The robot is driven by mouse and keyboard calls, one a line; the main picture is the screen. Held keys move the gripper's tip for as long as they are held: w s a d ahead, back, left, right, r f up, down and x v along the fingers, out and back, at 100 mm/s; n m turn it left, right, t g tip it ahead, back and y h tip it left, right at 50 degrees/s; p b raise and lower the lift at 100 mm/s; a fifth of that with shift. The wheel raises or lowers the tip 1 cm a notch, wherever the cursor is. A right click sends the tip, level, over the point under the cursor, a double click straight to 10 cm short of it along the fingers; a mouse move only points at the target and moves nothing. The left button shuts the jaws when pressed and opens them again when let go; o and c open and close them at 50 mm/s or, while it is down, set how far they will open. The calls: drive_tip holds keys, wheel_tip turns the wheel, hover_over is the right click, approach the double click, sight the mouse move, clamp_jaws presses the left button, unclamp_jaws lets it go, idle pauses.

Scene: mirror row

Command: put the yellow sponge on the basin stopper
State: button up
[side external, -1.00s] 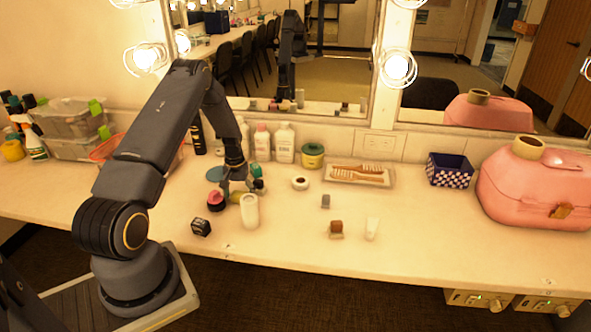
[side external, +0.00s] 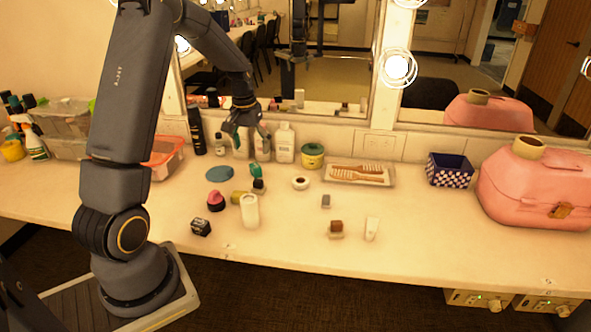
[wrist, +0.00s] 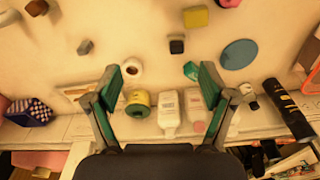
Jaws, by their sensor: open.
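The yellow sponge (side external: 239,197) lies on the counter, partly behind a white cylinder. It shows in the wrist view (wrist: 196,17) as a small block near the top edge. The blue-green flat disc that I take as the basin stopper (side external: 220,174) lies bare on the counter, behind and left of the sponge. It also shows in the wrist view (wrist: 239,54), right of centre. My gripper (side external: 244,133) is raised above the back of the counter, in front of the bottles and the mirror. In the wrist view (wrist: 161,76) its fingers are spread and empty, apart from both sponge and stopper.
The white cylinder (side external: 250,211) stands beside the sponge. A pink-topped jar (side external: 216,201) and a small dark jar (side external: 258,186) are close by. White bottles (side external: 284,143) and a black can (side external: 197,131) line the back. The right front of the counter is mostly clear.

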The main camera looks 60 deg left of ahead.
drive_tip(key=s+d+r+m+t, duration=0.1)
drive_tip(key=s+d+r, duration=0.2)
drive_tip(key=d+r, duration=0.2)
drive_tip(key=s+d+r+m+t, duration=0.1)
drive_tip(key=s+d+r, duration=0.3)
drive_tip(key=d, duration=0.6)
drive_tip(key=s+d+r+m+t, duration=0.1)
drive_tip(key=s+d+r+m, duration=0.2)
drive_tip(key=d+r, duration=0.3)
drive_tip(key=shift+s+d+t, duration=0.15)
drive_tip(key=shift+d+t, duration=0.15)
drive_tip(key=shift+d, duration=0.5)
drive_tip(key=shift+o, duration=0.5)
drive_tip(key=s+d+m+t, duration=0.1)
drive_tip(key=s+d+m, duration=0.1)
drive_tip(key=s+d, duration=0.2)
drive_tip(key=shift+s+f+h, duration=0.3)
drive_tip(key=shift+s+f, duration=0.05)
drive_tip(key=shift+s, duration=0.7)
